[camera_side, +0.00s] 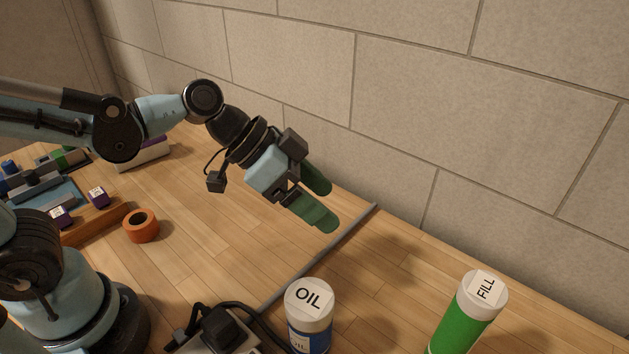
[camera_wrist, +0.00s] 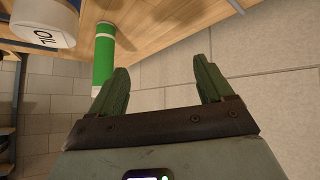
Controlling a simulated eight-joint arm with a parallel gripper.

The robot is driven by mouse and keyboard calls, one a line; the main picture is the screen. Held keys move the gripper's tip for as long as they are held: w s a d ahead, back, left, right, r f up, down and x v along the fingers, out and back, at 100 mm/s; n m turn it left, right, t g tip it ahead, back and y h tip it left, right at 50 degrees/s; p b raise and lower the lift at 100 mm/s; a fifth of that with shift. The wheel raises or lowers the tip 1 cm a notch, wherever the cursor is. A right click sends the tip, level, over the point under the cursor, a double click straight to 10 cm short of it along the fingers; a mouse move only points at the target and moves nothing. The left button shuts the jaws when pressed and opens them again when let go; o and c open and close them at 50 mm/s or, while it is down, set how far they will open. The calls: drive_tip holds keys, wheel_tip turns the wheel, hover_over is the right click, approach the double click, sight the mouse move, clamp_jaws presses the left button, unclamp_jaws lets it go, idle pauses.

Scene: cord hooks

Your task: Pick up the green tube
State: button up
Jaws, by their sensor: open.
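The green tube (camera_side: 465,318) has a white cap marked FILL and stands upright at the lower right of the side view. In the wrist view the tube (camera_wrist: 103,58) shows above the left finger, some way beyond it. My gripper (camera_side: 326,208) has dark green fingers, spread apart with nothing between them. It is in the air above the table, to the left of the tube and apart from it. In the wrist view the two fingers of my gripper (camera_wrist: 160,78) point up with a wide gap.
A blue and white OIL container (camera_side: 309,318) stands left of the tube. A black cord and block (camera_side: 222,328) lie beside it. An orange ring (camera_side: 141,226) and a tray edge (camera_side: 95,226) are at the left. A block wall (camera_side: 420,90) runs behind the wooden table.

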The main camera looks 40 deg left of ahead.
sight(492, 308)
drive_tip(key=shift+d+f+m+g+h, duration=0.45)
drive_tip(key=shift+d+m+h, duration=0.75)
drive_tip(key=shift+d, duration=3)
drive_tip(key=shift+d+f+m+g+h, duration=0.2)
drive_tip(key=shift+d+m+g+h, duration=0.95)
drive_tip(key=shift+d, duration=3.1)
drive_tip(key=shift+d+f+m+g+h, duration=0.25)
drive_tip(key=shift+d+m+h, duration=0.95)
drive_tip(key=shift+d, duration=3)
drive_tip(key=shift+m+y, duration=0.45)
drive_tip(key=shift+w, duration=0.1)
clamp_jaws()
